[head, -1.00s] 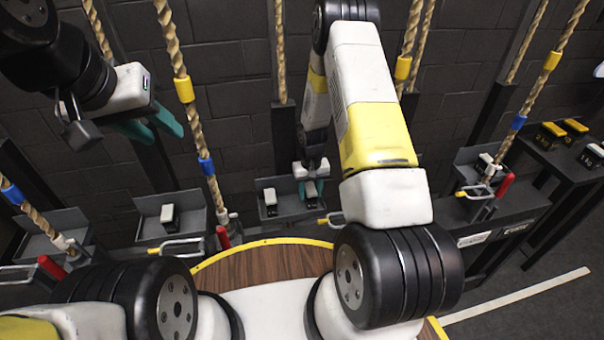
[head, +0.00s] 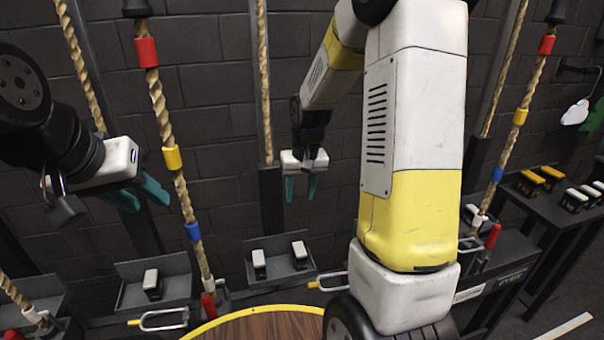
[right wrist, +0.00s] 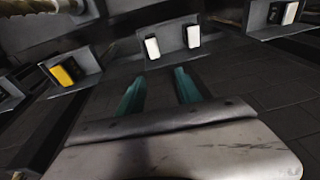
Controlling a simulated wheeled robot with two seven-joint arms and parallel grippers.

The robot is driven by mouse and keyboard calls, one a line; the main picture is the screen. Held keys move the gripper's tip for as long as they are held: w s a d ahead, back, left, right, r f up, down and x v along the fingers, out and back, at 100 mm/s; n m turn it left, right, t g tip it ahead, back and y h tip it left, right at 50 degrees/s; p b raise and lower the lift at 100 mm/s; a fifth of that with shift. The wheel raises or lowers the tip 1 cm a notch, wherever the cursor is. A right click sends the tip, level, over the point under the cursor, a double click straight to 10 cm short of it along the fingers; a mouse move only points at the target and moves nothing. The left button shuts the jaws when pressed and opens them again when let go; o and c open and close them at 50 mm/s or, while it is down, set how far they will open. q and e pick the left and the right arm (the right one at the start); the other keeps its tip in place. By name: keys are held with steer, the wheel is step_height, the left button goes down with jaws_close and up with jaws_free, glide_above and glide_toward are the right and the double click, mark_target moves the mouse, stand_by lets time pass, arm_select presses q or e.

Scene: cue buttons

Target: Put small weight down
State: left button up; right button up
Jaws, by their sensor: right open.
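Two small weights, black blocks with white tops, stand side by side in the middle tray (head: 282,277): the left weight (head: 259,264) and the right weight (head: 300,256). Both also show in the right wrist view, the left one (right wrist: 152,48) and the other (right wrist: 193,37). My right gripper (head: 300,189) is open and empty, above the middle tray and clear of both weights. Its teal fingers (right wrist: 160,90) are apart with nothing between them. My left gripper (head: 139,196) is open and empty at the upper left, above the left tray.
The left tray (head: 128,296) holds one white-topped weight (head: 152,284). Ropes with coloured bands (head: 172,158) hang before the brick wall. A side table (head: 545,205) at right carries yellow and white weights. A yellow-topped weight (right wrist: 65,74) sits in a tray in the wrist view.

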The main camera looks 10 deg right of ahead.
steer(key=s+a+r+t+y, duration=0.1)
steer(key=s+r+t, duration=0.3)
steer(key=s+r, duration=1.4)
steer(key=s, duration=0.3)
steer(key=shift+a+r+y, duration=0.2)
steer(key=shift+a+y, duration=0.1)
steer(key=shift+a, duration=0.05)
